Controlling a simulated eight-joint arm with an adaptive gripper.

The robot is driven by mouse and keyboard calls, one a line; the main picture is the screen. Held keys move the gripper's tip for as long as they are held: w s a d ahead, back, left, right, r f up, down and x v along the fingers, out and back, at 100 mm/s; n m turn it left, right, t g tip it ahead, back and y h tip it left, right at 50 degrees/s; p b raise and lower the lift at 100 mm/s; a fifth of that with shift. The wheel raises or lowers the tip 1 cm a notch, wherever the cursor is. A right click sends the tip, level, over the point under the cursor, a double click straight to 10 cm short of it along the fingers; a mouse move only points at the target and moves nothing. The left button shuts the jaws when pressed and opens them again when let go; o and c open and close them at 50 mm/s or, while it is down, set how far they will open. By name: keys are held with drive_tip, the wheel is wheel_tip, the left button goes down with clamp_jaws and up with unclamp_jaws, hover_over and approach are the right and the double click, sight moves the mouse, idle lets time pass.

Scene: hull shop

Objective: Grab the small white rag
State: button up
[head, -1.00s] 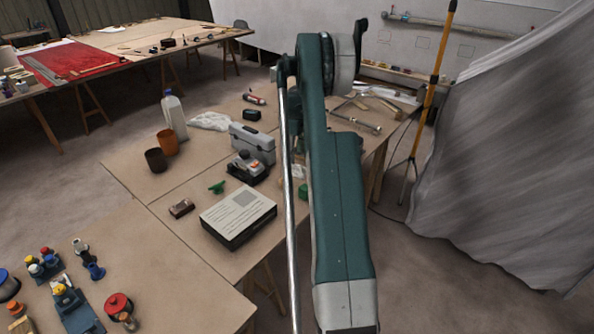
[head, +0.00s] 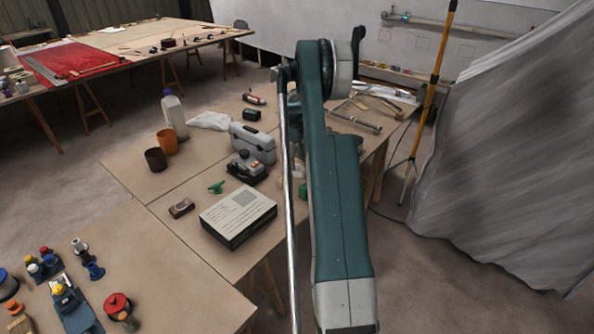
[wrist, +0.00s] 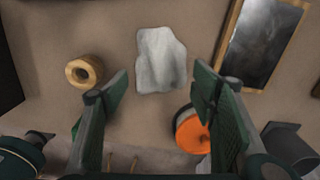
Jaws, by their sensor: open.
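The small white rag (wrist: 161,60) lies flat and slightly creased on the brown tabletop in the wrist view, just past my fingertips. My gripper (wrist: 160,84) is open and empty. Its two green fingers stand apart, one on each side of the rag's lower end. I cannot tell the height of the fingers above the table. In the head view my own arm hides the gripper and the surface around it, and I cannot pick out this rag for certain there.
A tan ring-shaped roll (wrist: 85,71) lies left of the rag. A wood-framed dark panel (wrist: 262,42) lies right. An orange round object (wrist: 190,131) sits near the right finger. A grey case (head: 252,143) and a white-topped box (head: 238,217) stand left of my arm.

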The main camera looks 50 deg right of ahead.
sight(298, 165)
drive_tip(key=shift+f+b, duration=0.3)
drive_tip(key=shift+f, duration=1.7)
drive_tip(key=c, duration=1)
